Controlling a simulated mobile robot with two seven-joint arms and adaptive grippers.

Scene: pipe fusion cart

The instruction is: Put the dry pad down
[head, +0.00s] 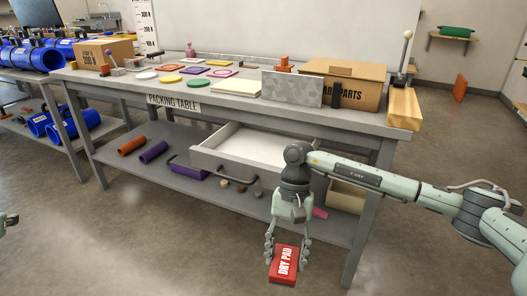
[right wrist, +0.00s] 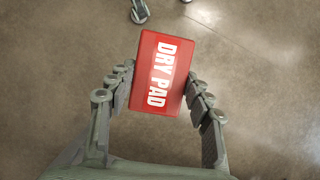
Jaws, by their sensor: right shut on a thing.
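The dry pad (head: 284,265) is a small red block with white "DRY PAD" lettering. My right gripper (head: 286,251) is shut on it and points down, holding it in front of the packing table, apart from the table. In the right wrist view the dry pad (right wrist: 164,74) sits between the fingers of my right gripper (right wrist: 160,80), slightly tilted, with bare floor beyond it. Only a small piece of what seems to be my left gripper (head: 6,222) shows at the left edge, and its jaws cannot be made out.
The packing table (head: 230,103) holds coloured pads, a grey speckled panel (head: 292,88), a parts carton (head: 357,90) and a wooden block (head: 404,108). Its drawer (head: 250,147) is pulled open behind my right gripper. The lower shelf (head: 205,188) carries tubes. Floor in front is clear.

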